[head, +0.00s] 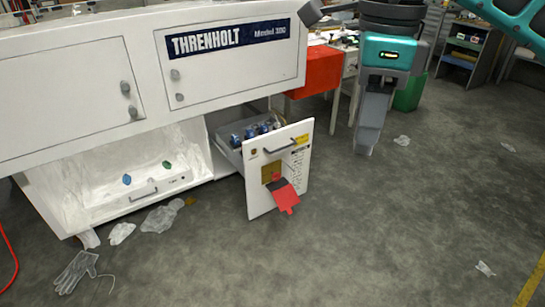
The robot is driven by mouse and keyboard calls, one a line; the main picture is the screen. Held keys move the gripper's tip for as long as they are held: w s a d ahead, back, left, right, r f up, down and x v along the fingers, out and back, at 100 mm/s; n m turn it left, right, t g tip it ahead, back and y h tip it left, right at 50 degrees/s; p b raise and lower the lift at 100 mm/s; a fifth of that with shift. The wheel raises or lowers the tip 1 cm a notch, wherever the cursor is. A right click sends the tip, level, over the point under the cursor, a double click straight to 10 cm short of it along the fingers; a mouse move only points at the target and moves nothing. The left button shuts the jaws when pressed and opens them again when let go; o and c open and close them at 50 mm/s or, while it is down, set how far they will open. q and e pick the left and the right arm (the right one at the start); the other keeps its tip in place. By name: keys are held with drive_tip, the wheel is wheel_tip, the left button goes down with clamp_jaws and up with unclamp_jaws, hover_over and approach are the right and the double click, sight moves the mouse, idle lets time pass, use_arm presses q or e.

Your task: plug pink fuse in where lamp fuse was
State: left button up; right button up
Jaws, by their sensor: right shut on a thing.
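My right gripper (369,125) hangs from the top, fingers pointing down, in front of the machine and to the right of the open drawer. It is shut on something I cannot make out. A blue piece (127,180) and a green piece (167,165) sit in the lower left bay. I cannot make out a pink fuse. My left gripper is not in view.
The white Threnholt machine (90,75) fills the left. A red box (318,70) and a green bin (410,93) stand behind. Crumpled film (160,217) and a grey glove (76,272) lie on the floor. The floor right of the drawer is mostly clear.

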drive_tip(key=shift+r, duration=0.1)
idle(0.4)
drive_tip(key=d+f+n, duration=0.3)
drive_tip(key=f+n, duration=0.6)
drive_tip(key=n, duration=0.1)
drive_tip(key=d+f+n, duration=0.4)
drive_tip(key=f+n, duration=0.6)
drive_tip(key=n, duration=0.1)
drive_tip(key=shift+s+f, duration=0.2)
drive_tip(key=shift+s, duration=0.15)
